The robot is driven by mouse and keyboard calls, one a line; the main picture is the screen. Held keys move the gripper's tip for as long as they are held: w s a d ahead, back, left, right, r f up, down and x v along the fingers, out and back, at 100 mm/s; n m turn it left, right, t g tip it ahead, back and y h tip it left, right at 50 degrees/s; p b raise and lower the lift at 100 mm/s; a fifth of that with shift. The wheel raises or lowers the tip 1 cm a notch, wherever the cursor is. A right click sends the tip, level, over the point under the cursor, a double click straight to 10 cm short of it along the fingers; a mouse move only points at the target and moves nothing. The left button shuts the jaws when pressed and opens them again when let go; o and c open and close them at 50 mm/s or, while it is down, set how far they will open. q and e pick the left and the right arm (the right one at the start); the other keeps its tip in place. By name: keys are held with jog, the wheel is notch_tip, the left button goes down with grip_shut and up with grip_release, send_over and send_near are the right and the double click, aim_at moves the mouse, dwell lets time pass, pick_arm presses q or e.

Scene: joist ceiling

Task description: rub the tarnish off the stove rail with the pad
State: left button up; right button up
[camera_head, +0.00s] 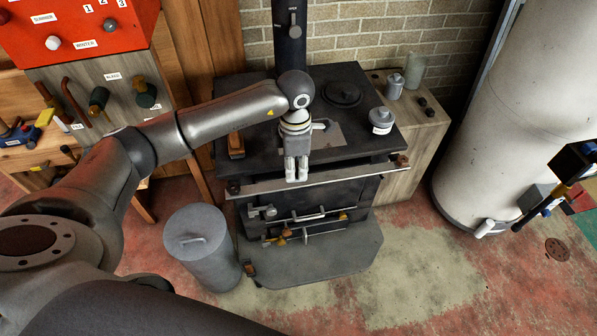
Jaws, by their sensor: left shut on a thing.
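The dark stove (345,120) stands against the brick wall. Its pale metal stove rail (345,178) runs across the front edge, with brownish brackets at both ends. My left arm reaches in from the left, and my left gripper (297,178) points down at the rail, left of its middle. Its fingers are close together, shut on the pad, which is mostly hidden by them. I cannot tell whether the pad touches the rail. Any tarnish is too small to make out.
A lidded grey bin (203,250) stands left of the stove. A small pot (381,121) and a brown block (236,146) sit on the stove top. The stovepipe (290,35) rises behind my wrist. A large white tank (488,130) stands at the right.

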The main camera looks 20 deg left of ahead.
pick_arm(q)
notch_tip(320, 180, up, 3)
jog(key=shift+f+p, duration=0.1)
jog(key=shift+p, duration=0.45)
jog(key=shift+d+r, duration=0.1)
jog(key=shift+r, duration=0.2)
pick_arm(e)
jog(key=shift+s+d+r, duration=0.2)
jog(key=shift+s+r, duration=0.35)
jog(key=shift+r, duration=0.25)
jog(key=shift+d, duration=0.15)
